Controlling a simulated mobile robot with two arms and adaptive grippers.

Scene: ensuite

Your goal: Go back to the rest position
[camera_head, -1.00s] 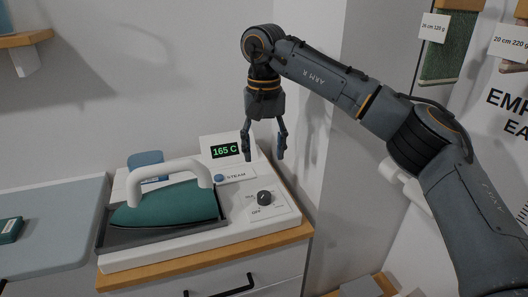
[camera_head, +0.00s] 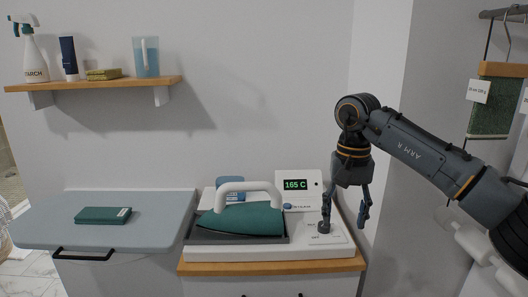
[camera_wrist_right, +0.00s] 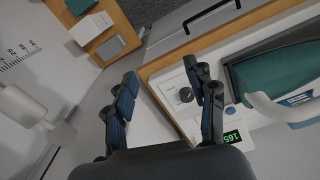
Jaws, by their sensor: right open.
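My right gripper (camera_head: 345,218) is open and empty in the head view. It points down over the right end of the white iron station. The green iron (camera_head: 242,220) with a white handle rests in the station's dark tray, apart from the gripper. The station display (camera_head: 296,184) reads 165 C. My left gripper is in neither view.
A grey-blue board (camera_head: 150,228) with a folded green cloth (camera_head: 104,215) lies at the left. A wooden shelf (camera_head: 110,87) holds a spray bottle (camera_head: 32,52), a tube and a jug. At the right a green textile (camera_head: 490,108) hangs from a rail, near a wall corner.

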